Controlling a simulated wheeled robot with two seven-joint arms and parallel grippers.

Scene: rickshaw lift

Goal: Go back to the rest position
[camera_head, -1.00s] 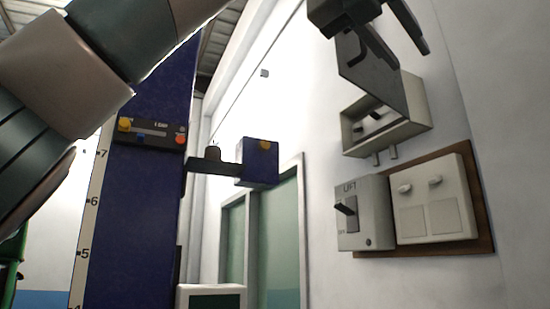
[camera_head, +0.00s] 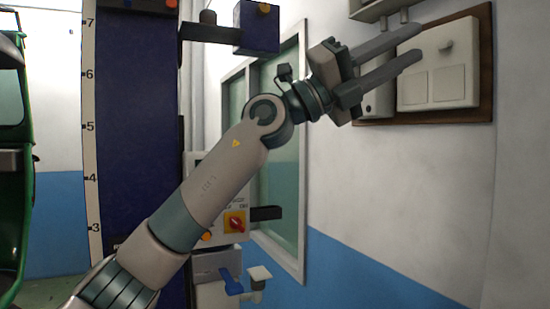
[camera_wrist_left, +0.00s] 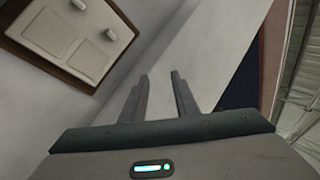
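My left gripper (camera_head: 420,40) is raised at the upper right in the head view, its arm coming in from the lower left. Its two fingers are apart with nothing between them. It also shows open and empty in the left wrist view (camera_wrist_left: 159,75). In the head view the fingers pass in front of a white switch box (camera_head: 440,75) on a brown wall board (camera_head: 478,60); the gap in depth is hard to judge. The grey lift switch box (camera_head: 376,97) is mostly hidden behind the gripper. My right gripper is not in view.
A dark blue lift column (camera_head: 135,140) with a number scale stands left of centre. A control box with a red knob (camera_head: 235,222) sits behind my arm. A green vehicle (camera_head: 12,180) is at the left edge. A window (camera_head: 300,150) is in the wall. The lower right is clear.

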